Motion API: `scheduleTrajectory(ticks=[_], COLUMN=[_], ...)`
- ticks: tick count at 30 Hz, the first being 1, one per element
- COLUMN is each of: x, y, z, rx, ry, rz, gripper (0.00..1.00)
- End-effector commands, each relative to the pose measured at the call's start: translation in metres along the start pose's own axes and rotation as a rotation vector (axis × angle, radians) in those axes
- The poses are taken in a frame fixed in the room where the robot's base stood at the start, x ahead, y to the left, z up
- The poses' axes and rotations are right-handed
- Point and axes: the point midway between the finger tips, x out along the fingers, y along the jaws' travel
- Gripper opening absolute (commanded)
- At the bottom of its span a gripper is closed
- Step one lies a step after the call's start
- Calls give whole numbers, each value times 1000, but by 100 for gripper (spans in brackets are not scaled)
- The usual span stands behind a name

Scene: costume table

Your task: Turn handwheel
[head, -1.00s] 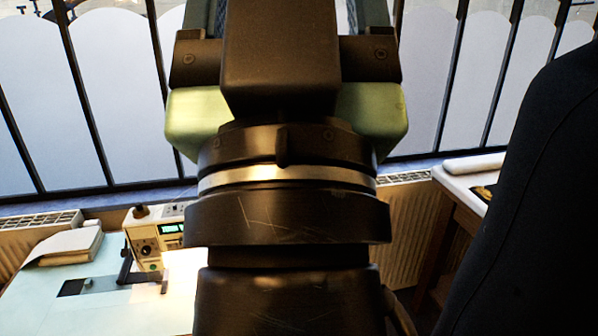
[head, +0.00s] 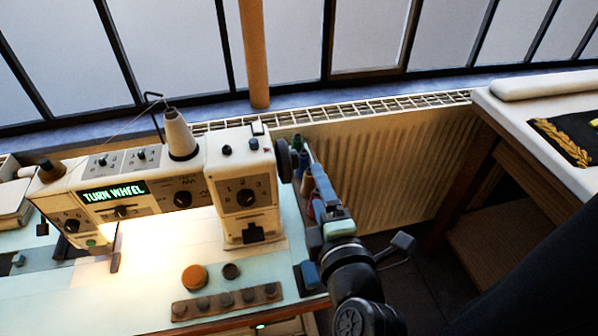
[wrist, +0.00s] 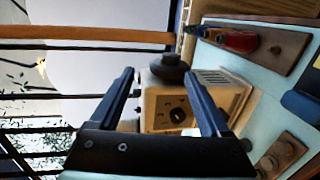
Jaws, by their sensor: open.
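The handwheel (head: 284,160) is a black round knob on the right end of the cream sewing machine (head: 215,170), whose green display reads "TURN WHEEL". In the wrist view the handwheel (wrist: 169,70) shows between my two fingers, with the machine's end housing behind and below it. My gripper (wrist: 158,76) is open with nothing between its pads that I can see touched. In the head view my gripper (head: 318,172) reaches up from the lower right, to the right of the handwheel and apparently apart from it. The exact gap is hard to tell.
Thread spools (wrist: 238,40) on a brown rack stand close beside my gripper. A strip with several round knobs (head: 226,301) and an orange disc (head: 194,277) lie on the table front. A radiator (head: 385,165) is behind. A padded table (head: 540,110) stands at right.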

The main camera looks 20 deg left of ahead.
Motion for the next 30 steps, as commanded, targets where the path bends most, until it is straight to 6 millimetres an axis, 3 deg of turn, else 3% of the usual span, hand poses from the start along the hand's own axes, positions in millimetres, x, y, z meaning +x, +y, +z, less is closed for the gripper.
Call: scheduleTrajectory(ticks=[1, 3, 8, 24, 30], x=[1, 2, 12, 102, 123], y=[-14, -20, -23, -24, -25], z=[-4, -8, -10, -13, -14], rx=[-22, -47, -65, -66, -66], ry=[14, 27, 37, 35, 35], rz=[-13, -20, -23, -24, -23], gripper=[81, 81, 81, 81, 81])
